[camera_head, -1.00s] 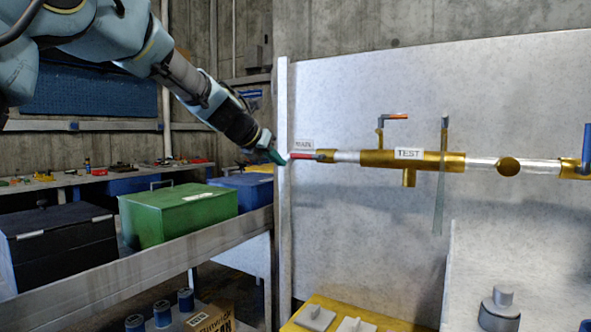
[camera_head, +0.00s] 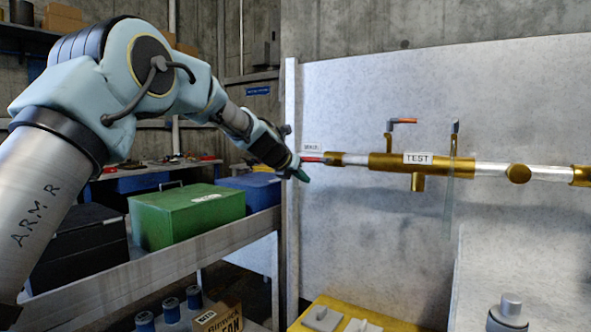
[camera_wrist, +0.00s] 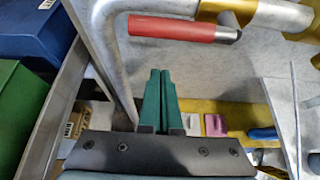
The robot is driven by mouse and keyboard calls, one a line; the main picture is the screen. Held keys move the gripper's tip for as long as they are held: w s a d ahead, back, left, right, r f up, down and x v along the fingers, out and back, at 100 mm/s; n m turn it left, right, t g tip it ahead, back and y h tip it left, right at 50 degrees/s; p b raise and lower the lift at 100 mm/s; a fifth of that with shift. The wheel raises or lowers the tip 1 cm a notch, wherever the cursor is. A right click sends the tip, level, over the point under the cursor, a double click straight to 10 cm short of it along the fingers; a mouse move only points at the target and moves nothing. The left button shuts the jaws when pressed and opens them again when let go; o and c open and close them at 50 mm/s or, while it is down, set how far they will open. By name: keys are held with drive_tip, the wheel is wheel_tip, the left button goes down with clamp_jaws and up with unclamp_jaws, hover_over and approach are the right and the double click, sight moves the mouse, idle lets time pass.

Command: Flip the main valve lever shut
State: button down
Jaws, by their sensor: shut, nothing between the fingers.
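The main valve lever (camera_head: 314,159) has a red handle and lies roughly level at the left end of the brass pipe, below a small white label (camera_head: 312,148). In the wrist view the red handle (camera_wrist: 172,28) runs across the top, beyond the fingertips. My gripper (camera_head: 302,175) is at the left end of the lever, slightly below it in the head view. Its two green fingers (camera_wrist: 161,72) are together with nothing between them. They appear apart from the handle in the wrist view; contact is not clear in the head view.
A white panel (camera_head: 350,240) stands behind. A green box (camera_head: 187,214) and a blue box (camera_head: 250,192) sit on the left shelf. A yellow surface (camera_head: 335,312) lies below.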

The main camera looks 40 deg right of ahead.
sight(315, 159)
wheel_tip(315, 159, up, 4)
drive_tip(key=shift+d+f+p, duration=0.1)
drive_tip(key=shift+d+p, duration=0.05)
drive_tip(key=shift+p, duration=0.25)
drive_tip(key=shift+p, duration=0.3)
drive_tip(key=shift+r+p, duration=0.25)
drive_tip(key=shift+p, duration=0.15)
